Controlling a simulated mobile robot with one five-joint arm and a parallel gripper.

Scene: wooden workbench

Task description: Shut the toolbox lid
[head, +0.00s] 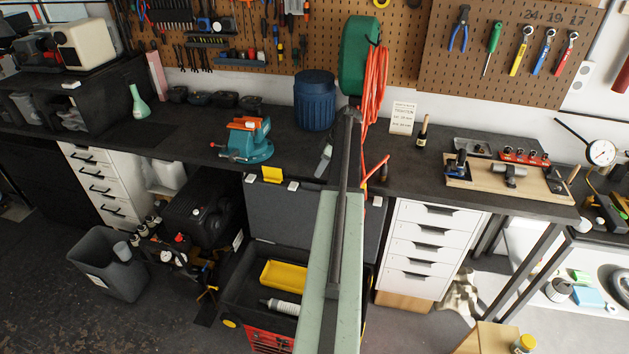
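The toolbox (233,296) stands open on the floor in front of the workbench, with a black body and a red front. Its dark grey lid (285,213) is raised upright at the back, near the bench edge. White latches and a yellow piece show at the lid's upper edge. A yellow tray (284,274) and a white tube (280,306) lie inside the box. My own pale green and dark arm parts cross the middle of the view and hide the right part of the toolbox and lid. I cannot make out my gripper's fingers.
The workbench (420,178) runs behind, with a blue drum (315,101), a teal vise (249,141) and a tool board. White drawers (435,245) stand right of the toolbox. A grey bin (105,265) and a low rack of bottles stand left. Some floor is clear at bottom left.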

